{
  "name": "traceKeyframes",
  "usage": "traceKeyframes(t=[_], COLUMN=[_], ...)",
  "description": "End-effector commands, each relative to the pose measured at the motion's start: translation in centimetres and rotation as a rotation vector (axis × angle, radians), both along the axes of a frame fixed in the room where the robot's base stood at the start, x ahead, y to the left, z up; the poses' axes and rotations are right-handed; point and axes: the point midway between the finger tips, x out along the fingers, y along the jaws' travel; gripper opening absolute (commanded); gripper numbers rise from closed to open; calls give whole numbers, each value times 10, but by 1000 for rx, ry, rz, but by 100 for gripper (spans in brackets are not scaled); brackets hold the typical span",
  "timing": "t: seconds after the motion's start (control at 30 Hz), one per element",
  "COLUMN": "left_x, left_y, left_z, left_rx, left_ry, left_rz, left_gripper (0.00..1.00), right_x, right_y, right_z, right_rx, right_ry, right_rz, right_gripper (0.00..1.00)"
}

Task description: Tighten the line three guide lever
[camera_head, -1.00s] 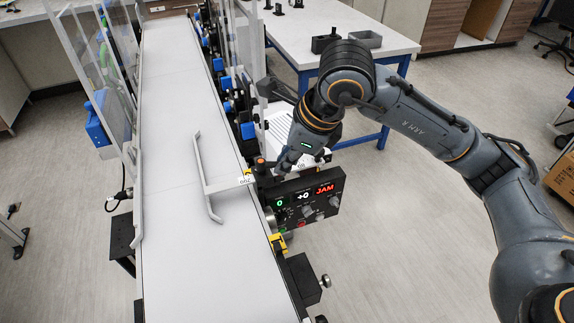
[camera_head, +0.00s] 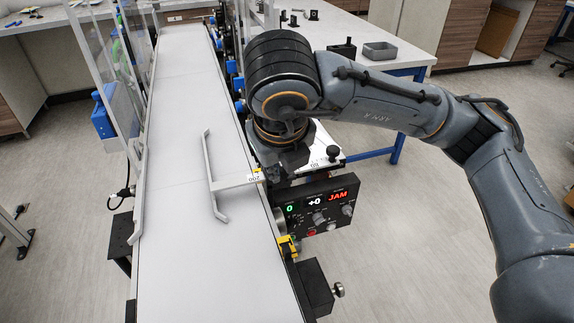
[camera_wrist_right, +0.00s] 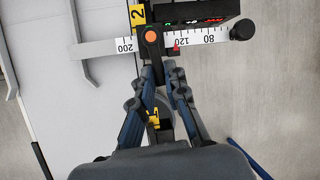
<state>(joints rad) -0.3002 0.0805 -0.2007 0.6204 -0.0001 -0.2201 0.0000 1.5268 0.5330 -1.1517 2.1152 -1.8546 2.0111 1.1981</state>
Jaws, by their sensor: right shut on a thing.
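The guide lever (camera_wrist_right: 151,52) is black with an orange button on its pivot, by a yellow tag reading 2 in the right wrist view. My right gripper (camera_wrist_right: 162,77) is shut on the lever's handle. In the head view my right gripper (camera_head: 285,170) comes down beside the belt's right edge, and my wrist hides most of the lever. The lever sits on a scaled guide bar (camera_wrist_right: 98,46), marked 200, 120 and 80. This bar carries the grey guide rail (camera_head: 209,170) over the belt. My left gripper is out of view.
A control panel (camera_head: 328,197) reads 0, +0 and a red JAM beside the belt. The white conveyor belt (camera_head: 180,240) is bare around the rail. Clear panels (camera_head: 118,75) stand along its left side.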

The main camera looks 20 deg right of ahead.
Motion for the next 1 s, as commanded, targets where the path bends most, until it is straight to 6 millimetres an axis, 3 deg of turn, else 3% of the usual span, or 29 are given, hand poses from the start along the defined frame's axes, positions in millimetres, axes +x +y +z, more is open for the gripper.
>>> traceKeyframes(t=[0.33,0.8,0.83,0.9,1.0], left_x=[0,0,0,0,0], left_y=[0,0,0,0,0], left_z=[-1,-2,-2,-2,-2], left_rx=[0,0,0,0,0], left_ry=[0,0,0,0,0], left_rz=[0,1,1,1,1], left_gripper=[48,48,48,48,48], right_x=[1,1,1,1,1], right_y=[6,6,6,6,6], right_z=[1,1,1,1,1], right_rx=[3,5,5,3,3], right_ry=[-3,-4,-4,-3,-2], right_rz=[-109,-119,-119,-118,-118], right_gripper=[0,0,19,34,36])
